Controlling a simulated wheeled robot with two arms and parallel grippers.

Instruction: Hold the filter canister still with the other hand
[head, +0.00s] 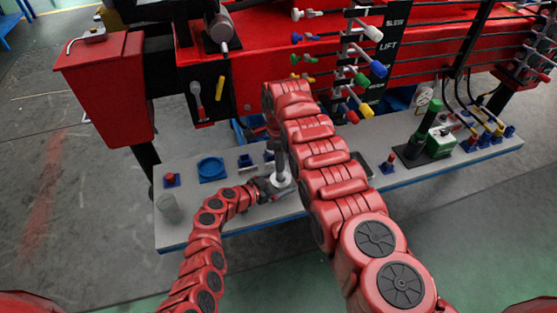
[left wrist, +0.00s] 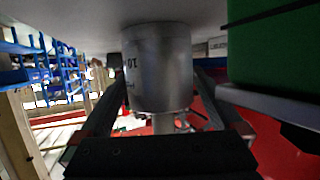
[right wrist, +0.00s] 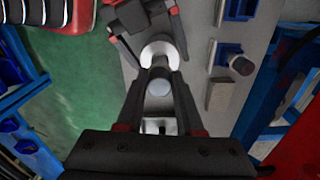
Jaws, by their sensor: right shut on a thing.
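The filter canister (head: 281,180) is a grey metal cylinder standing on the bench, with a narrower stem on top. In the left wrist view the canister (left wrist: 158,70) appears upside down, between the fingers of my left gripper (left wrist: 158,105). These fingers stand apart on both sides of it, and a gap shows on the left. My right gripper (right wrist: 158,85) is above the canister (right wrist: 160,50), its fingers closed in on the round-topped stem (right wrist: 159,88). In the head view my right arm partly hides this gripper.
A green box (head: 440,143) stands at right. The red crane body (head: 265,60) with coloured levers rises behind.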

